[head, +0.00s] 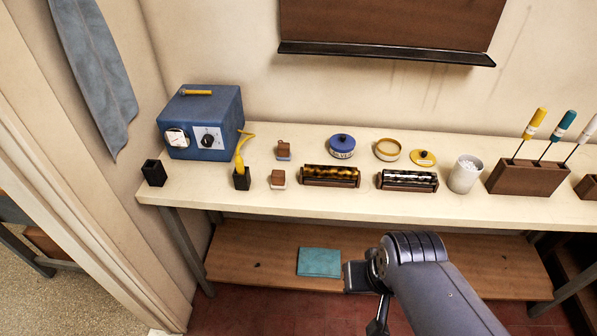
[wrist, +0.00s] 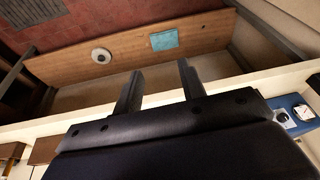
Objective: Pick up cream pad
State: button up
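A round, cream-white disc with a greyish middle, which looks like the cream pad (wrist: 101,55), lies flat on the low wooden shelf in the wrist view. In the head view I cannot see it; my arm covers part of that shelf. My gripper (wrist: 160,81) is open, with its two fingers well apart and nothing between them. It is apart from the disc, which shows beyond and to the left of the fingers in the wrist view. In the head view the fingers are not clearly seen.
A teal cloth (head: 319,262) lies on the low wooden shelf (head: 235,250). Above it, the cream bench top (head: 330,206) holds a blue power unit (head: 205,125), a yellow-handled iron (head: 240,168), brush-like rollers (head: 330,176), tins, a white cup (head: 465,174) and a tool block (head: 525,178). The bench edge overhangs the shelf.

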aim_at(279, 181)
jog(key=i+j+z, duration=0.1)
jog(key=j, duration=0.25)
jog(key=i+j, duration=0.25)
jog(key=j, duration=0.15)
jog(key=i+j+z, duration=0.15)
jog(key=j, duration=0.2)
jog(key=i+j, duration=0.1)
jog(key=j, duration=0.3)
jog(key=i+j+z, duration=0.15)
jog(key=j, duration=0.25)
